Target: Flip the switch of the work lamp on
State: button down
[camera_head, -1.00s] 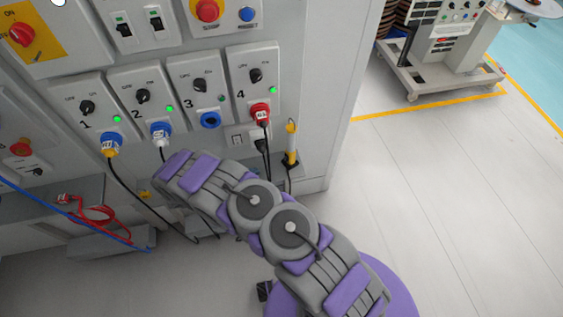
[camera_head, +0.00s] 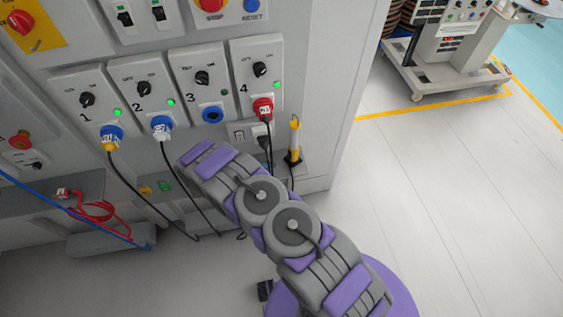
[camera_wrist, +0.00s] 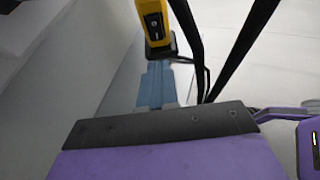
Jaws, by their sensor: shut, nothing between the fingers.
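In the wrist view a yellow body with a black face (camera_wrist: 154,22), which looks like the lamp, is at the top centre. My gripper (camera_wrist: 157,66) shows there as narrow blue-grey fingers, shut and empty. Their tips appear just below the yellow body; I cannot tell whether they touch it.
The cabinet's numbered sockets carry a red plug (camera_head: 263,108) and blue-ringed plugs (camera_head: 161,128) with hanging black cables. Black cables also cross near the fingers (camera_wrist: 240,50). Open floor (camera_head: 440,210) lies to the right.

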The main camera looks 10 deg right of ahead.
aim_at(289, 155)
jog(key=x, duration=0.1)
jog(key=b+x, duration=0.1)
jog(key=x, duration=0.3)
jog(key=shift+w+d+r+b, duration=0.1)
jog(key=shift+d+r+b, duration=0.2)
jog(key=shift+d, duration=0.4)
jog(key=shift+a, duration=0.35)
